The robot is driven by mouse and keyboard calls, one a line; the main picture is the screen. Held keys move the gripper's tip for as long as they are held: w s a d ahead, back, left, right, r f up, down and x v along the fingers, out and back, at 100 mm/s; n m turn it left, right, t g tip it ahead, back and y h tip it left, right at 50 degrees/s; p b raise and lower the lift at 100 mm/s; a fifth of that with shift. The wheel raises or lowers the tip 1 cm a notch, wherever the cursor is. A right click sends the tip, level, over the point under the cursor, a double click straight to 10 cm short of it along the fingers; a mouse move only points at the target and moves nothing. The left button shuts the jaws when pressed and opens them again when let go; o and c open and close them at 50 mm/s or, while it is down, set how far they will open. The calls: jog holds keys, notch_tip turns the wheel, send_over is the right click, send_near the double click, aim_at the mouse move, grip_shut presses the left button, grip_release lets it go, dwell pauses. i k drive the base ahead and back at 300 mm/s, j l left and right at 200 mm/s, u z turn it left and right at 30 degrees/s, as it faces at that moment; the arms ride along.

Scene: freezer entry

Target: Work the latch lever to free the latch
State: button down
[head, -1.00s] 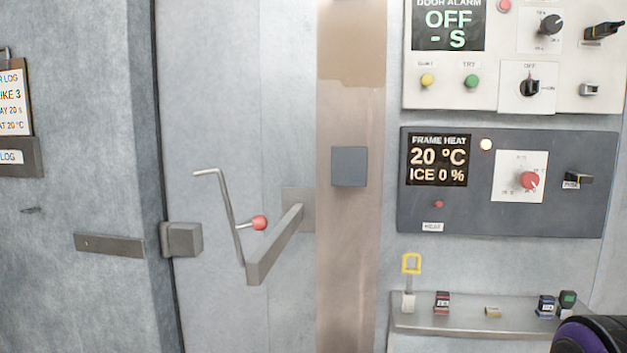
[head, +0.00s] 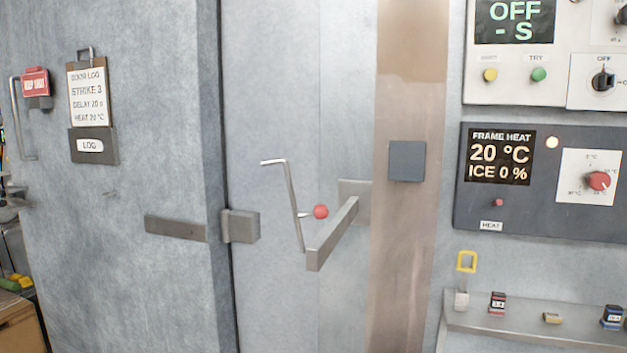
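A thin bent metal rod (head: 296,212) stands nearly upright in front of the pale grey door (head: 285,80), its top end bent to the left. Its lower end meets the near end of a thick grey bar (head: 333,235) that angles out from a plate on the door. A red ball knob (head: 320,211) on a short stem sits beside the rod. I cannot tell which of these parts is the latch lever. A grey latch block (head: 240,226) sits at the door's left edge. My gripper is not in view.
A dark square block (head: 407,161) is on the brownish strip right of the door. The frame heat panel (head: 520,215) reads 20 °C, ICE 0 %. Below it, a shelf (head: 540,335) holds small items. A clipboard (head: 88,92) hangs at left. The space before the door looks clear.

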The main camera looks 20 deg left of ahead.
aim_at(10, 197)
jog(key=k+j+u, duration=0.1)
jog(key=k+u, duration=0.15)
jog(key=k, duration=0.35)
jog(key=u, duration=1.3)
jog(key=i+j+u, duration=0.2)
jog(key=i, duration=0.15)
jog(key=i+j+u, duration=0.25)
jog(key=i, duration=0.15)
jog(key=i+j, duration=0.15)
jog(key=i, duration=0.45)
jog(key=i+j, duration=0.2)
jog(key=i, duration=0.45)
jog(key=i+j+z, duration=0.2)
jog(key=i, duration=0.35)
jog(key=i+j+z, duration=0.15)
jog(key=i+j, duration=0.2)
jog(key=i, duration=0.15)
jog(key=i+j+z, duration=0.2)
jog(key=i+j, duration=0.2)
jog(key=i, duration=0.15)
jog(key=i+j+z, duration=0.1)
jog(key=j, duration=0.25)
jog(key=i+j+z, duration=0.1)
jog(key=i+j, duration=0.4)
jog(key=j, duration=0.3)
jog(key=l+z, duration=0.05)
